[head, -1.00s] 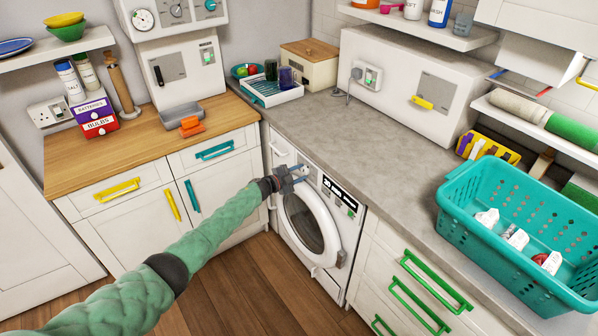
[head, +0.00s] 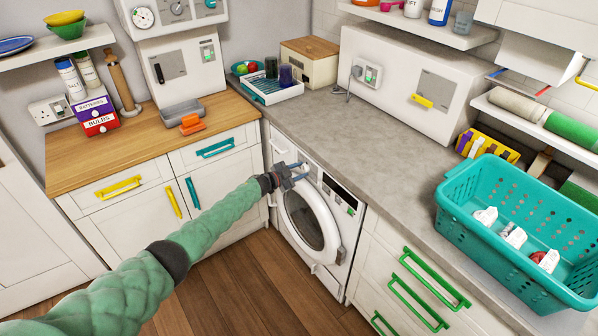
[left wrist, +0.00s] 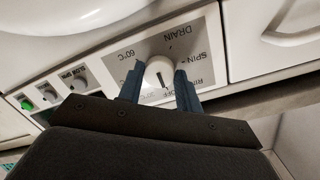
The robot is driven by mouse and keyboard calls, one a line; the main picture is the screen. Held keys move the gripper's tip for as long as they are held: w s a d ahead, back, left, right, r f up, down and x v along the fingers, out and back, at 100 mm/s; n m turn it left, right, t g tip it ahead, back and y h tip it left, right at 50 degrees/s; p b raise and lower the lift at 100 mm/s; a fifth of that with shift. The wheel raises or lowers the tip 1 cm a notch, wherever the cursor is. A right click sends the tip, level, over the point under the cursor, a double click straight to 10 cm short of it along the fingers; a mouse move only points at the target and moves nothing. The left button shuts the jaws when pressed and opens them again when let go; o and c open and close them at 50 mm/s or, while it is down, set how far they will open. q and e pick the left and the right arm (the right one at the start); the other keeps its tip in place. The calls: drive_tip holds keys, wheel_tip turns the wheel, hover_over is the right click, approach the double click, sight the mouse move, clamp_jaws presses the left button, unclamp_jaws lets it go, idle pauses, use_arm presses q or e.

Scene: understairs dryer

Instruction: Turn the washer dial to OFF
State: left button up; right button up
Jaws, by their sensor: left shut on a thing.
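The white washer (head: 311,222) stands under the grey worktop, its round door shut. Its white dial (left wrist: 158,74) shows in the left wrist view, on a grey panel with DRAIN, SPIN, 60°C and a partly covered OFF label (left wrist: 166,94) around it. The picture is upside down there. A dark line on the dial points down in that view, towards OFF. My left gripper (head: 298,170) is at the washer's upper left front; in the left wrist view its blue fingers (left wrist: 160,82) close on the dial from both sides. My right gripper is out of view.
Small buttons (left wrist: 48,92), one of them green, sit along the panel to the left in the left wrist view. A teal basket (head: 520,232) with a few items stands on the worktop (head: 350,135) at right. Green-handled drawers (head: 425,290) are right of the washer.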

use_arm(q)
drive_tip(key=shift+f, duration=0.1)
drive_tip(key=o, duration=1)
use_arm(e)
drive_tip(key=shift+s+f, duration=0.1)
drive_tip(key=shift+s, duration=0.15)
use_arm(q)
drive_tip(key=shift+a, duration=0.1)
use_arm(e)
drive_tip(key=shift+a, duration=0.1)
use_arm(q)
drive_tip(key=shift+s+a, duration=0.3)
drive_tip(key=shift+a, duration=0.15)
drive_tip(key=b+v, duration=0.1)
drive_tip(key=v, duration=0.5)
drive_tip(key=shift+s+a, duration=0.2)
drive_tip(key=shift+s, duration=0.05)
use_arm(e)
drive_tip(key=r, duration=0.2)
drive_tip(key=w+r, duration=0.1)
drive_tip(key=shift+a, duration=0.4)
